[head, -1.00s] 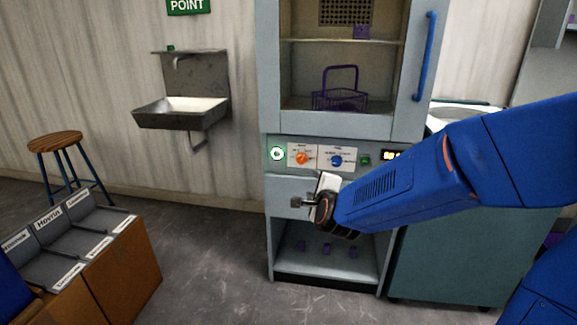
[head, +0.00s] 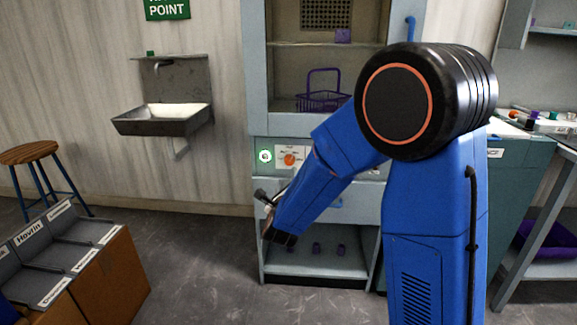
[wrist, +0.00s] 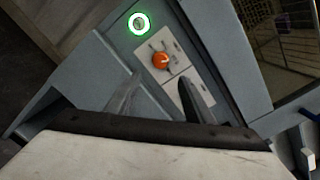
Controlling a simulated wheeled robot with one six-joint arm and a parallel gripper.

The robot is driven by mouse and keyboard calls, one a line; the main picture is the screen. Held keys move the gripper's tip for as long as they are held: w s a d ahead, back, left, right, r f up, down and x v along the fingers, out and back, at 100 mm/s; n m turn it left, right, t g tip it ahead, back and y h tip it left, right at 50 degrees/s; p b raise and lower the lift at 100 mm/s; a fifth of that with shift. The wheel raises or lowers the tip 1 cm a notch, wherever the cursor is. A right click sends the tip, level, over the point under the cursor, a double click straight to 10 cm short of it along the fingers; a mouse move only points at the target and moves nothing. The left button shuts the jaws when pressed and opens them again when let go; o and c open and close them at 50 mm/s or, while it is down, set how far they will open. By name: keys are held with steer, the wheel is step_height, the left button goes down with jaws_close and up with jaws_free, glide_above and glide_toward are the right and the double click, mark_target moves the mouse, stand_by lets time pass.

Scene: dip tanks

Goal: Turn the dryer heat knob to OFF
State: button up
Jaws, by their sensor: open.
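The dryer (head: 259,90) is a pale blue-grey cabinet with a control panel below its window. An orange knob (head: 289,160) sits on a white label plate on that panel, right of a green-ringed round button (head: 265,156). The orange knob also shows in the wrist view (wrist: 160,61), just beyond my fingertips; its setting and the label text are too small to read. My gripper (head: 264,196) is open and empty, below and slightly left of the knob in the head view. In the wrist view my two fingers (wrist: 160,84) are apart, not touching the knob. My arm hides the blue knob.
A purple basket (head: 322,101) stands inside the dryer window. A lower open bay (head: 318,268) holds small purple items. A labelled bin box (head: 110,276) stands at lower left.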

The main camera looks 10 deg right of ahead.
mark_target(289, 162)
steer(key=x, duration=1.2)
steer(key=c, duration=1.1)
